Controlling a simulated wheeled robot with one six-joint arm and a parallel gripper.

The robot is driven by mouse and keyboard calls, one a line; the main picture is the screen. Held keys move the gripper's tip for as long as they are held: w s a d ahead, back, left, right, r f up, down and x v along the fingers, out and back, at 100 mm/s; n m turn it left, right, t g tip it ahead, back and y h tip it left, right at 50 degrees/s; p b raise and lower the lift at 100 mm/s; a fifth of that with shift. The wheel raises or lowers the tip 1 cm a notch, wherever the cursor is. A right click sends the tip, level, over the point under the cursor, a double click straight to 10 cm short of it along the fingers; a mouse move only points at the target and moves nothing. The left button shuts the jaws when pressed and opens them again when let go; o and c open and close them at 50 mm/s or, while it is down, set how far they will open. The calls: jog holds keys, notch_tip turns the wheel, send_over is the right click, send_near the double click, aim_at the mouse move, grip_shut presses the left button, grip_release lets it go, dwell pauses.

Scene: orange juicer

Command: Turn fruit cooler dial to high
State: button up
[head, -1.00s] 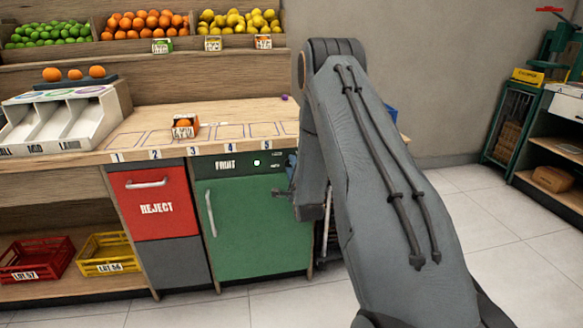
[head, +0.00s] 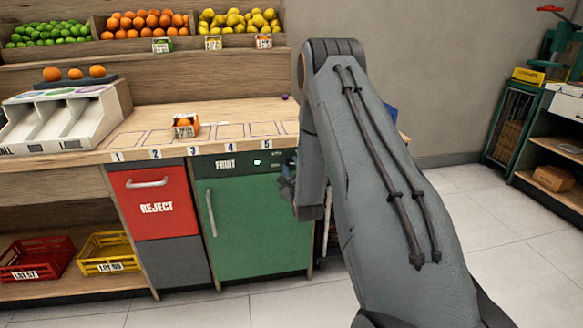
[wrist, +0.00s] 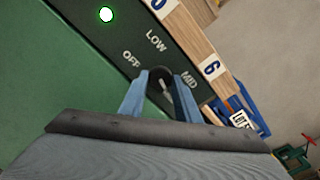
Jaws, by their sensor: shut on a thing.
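The fruit cooler (head: 255,220) is a green-doored unit under the counter, marked FRUIT on its dark top panel. In the wrist view, the panel shows OFF, LOW and MID around the dark dial (wrist: 160,75). No HIGH mark is visible; my gripper covers that side. My gripper (wrist: 159,85) is shut on the dial, with one blue finger on each side. A pale mark shows on the dial between the fingers, but its exact setting is unclear. In the head view, my gripper (head: 287,180) is at the panel's right end, partly behind my arm, and hides the dial.
A lit green-white indicator (wrist: 106,14) is on the panel. The red REJECT bin (head: 155,205) is left of the cooler. A small box with an orange (head: 186,127) stands on the counter above. A blue crate (wrist: 245,110) lies beyond the panel's edge.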

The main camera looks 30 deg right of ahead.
dwell(0.4)
jog(key=o, duration=1)
jog(key=v, duration=0.7)
jog(key=shift+s, duration=0.4)
jog(key=shift+a, duration=0.1)
